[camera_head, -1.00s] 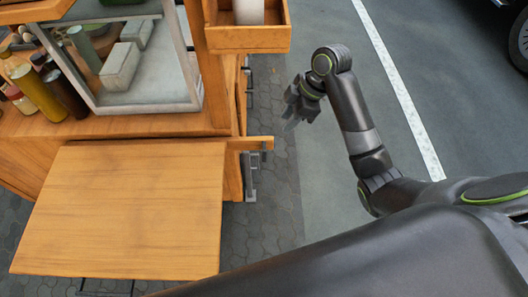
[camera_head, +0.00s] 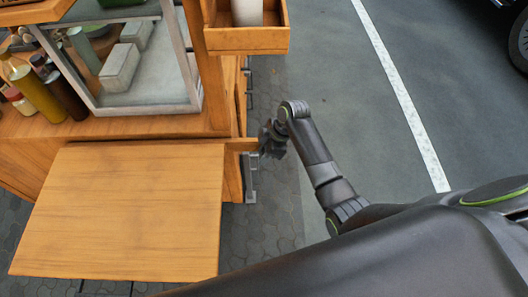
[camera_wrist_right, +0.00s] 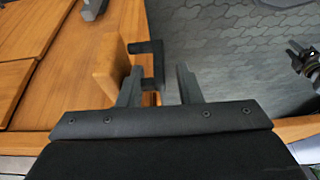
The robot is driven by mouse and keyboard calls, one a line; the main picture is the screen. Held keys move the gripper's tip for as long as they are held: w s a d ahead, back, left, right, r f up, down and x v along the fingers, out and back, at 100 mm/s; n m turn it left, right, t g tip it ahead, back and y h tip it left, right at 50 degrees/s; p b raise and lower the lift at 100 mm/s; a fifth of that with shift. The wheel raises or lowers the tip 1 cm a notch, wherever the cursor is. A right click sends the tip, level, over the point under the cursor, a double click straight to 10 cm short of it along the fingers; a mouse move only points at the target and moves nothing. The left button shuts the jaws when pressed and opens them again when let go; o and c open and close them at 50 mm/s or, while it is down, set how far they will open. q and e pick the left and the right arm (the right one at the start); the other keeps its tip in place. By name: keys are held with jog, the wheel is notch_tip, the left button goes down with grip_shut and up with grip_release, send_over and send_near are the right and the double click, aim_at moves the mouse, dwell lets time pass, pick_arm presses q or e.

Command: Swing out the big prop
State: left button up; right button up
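The big prop appears to be the wooden bar (camera_head: 241,145) sticking out at the right side of the cart, by the far right corner of the flat wooden board. In the right wrist view, its wooden end (camera_wrist_right: 110,66) carries a dark bracket-shaped handle (camera_wrist_right: 157,62). My right gripper (camera_head: 268,150) is at the end of this bar. In the right wrist view my right gripper (camera_wrist_right: 160,84) is open, fingers apart, with the handle in front of and partly between them. I cannot tell whether they touch it. My left gripper is not in view.
The flat wooden board (camera_head: 125,215) extends from the cart toward me. A glass case (camera_head: 140,80) and several bottles (camera_head: 40,97) stand on the cart. A small wooden tray (camera_head: 247,39) is above the bar. Open paving lies to the right.

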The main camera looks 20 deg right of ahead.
jog(key=shift+f, duration=0.15)
grip_shut()
dwell(0.4)
